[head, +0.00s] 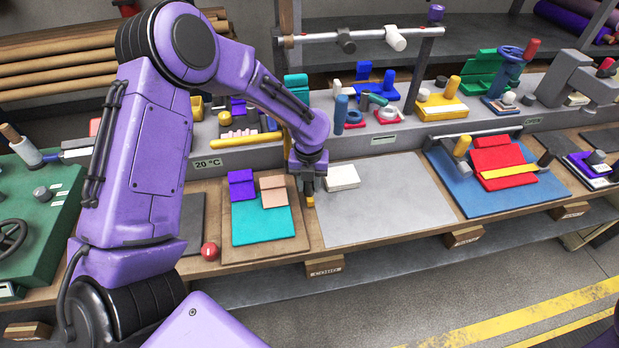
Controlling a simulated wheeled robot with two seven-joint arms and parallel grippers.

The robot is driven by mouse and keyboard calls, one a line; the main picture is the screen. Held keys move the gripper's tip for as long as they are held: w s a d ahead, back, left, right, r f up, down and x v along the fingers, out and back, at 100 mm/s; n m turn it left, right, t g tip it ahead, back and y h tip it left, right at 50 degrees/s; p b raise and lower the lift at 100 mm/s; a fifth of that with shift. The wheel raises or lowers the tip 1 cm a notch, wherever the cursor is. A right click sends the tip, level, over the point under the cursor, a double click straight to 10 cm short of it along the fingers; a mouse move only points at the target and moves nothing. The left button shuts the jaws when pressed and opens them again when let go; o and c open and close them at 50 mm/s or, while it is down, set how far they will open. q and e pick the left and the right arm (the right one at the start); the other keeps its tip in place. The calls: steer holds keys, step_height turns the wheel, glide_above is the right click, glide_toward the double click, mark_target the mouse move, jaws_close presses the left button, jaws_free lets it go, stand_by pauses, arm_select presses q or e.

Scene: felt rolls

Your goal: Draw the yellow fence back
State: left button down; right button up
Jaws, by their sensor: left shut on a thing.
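My left gripper (309,191) points down at the right edge of a wooden board (232,252), left of a white block. It is shut on a small yellow piece (310,202) at its fingertips. The fingers hide most of this piece, and I cannot tell whether it is part of a fence. A longer yellow bar (250,138) lies behind the board, left of my forearm. Another flat yellow strip (509,171) lies across a red block at the right. My right gripper is out of view.
The board carries a teal sheet (263,226), a purple block (242,186) and a peach block (272,190). The white block (342,177) rests on a grey plate (390,205), mostly bare. A red ball (210,251) sits left of the board.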

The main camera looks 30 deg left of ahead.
arm_select(q)
steer(key=shift+s+a, duration=0.1)
steer(key=shift+s, duration=0.1)
steer(key=shift+w, duration=0.1)
steer(key=c, duration=0.8)
jaws_free()
steer(key=shift+w+d, duration=0.1)
steer(key=shift+d, duration=0.15)
